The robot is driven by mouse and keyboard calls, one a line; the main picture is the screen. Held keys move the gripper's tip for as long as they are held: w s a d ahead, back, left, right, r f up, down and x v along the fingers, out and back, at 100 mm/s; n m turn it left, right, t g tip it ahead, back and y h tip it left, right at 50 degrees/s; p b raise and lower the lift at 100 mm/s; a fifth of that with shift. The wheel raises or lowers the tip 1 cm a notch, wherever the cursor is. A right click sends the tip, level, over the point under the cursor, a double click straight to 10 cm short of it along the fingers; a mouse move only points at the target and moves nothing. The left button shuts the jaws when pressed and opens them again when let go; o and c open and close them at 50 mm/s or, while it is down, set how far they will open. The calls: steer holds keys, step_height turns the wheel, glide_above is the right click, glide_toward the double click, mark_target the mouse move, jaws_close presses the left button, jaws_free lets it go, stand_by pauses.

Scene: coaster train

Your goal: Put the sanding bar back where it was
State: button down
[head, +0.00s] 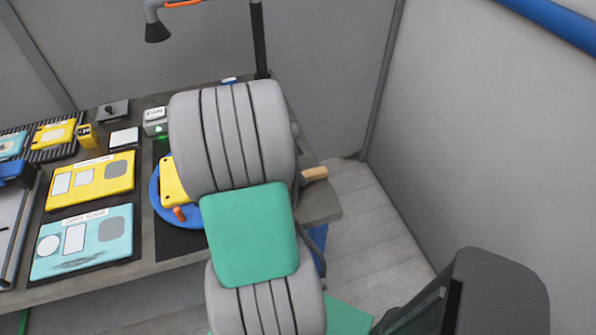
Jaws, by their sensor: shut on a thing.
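I cannot make out the sanding bar for certain in the head view. A tan, wooden-looking handle (314,174) sticks out to the right from behind my grey arm, near the bench's right end; the rest of it is hidden. My gripper is hidden behind my own arm, so its jaws and anything in them do not show. A blue round plate (157,205) on a dark mat shows left of my arm. A yellow part (172,184) and an orange knob (180,213) are on it, partly covered by my arm.
On the bench (150,262), a yellow labelled panel (103,183) and a light blue labelled panel (85,243) lie at left. A small button box (155,122) stands behind. A lamp (157,30) hangs above. Floor (365,215) is open between bench and right wall.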

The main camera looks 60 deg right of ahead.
steer(key=shift+f+b, duration=0.2)
steer(key=shift+b, duration=0.1)
steer(key=c, duration=1.2)
jaws_free()
steer(key=shift+r, duration=0.1)
steer(key=shift+o, duration=0.2)
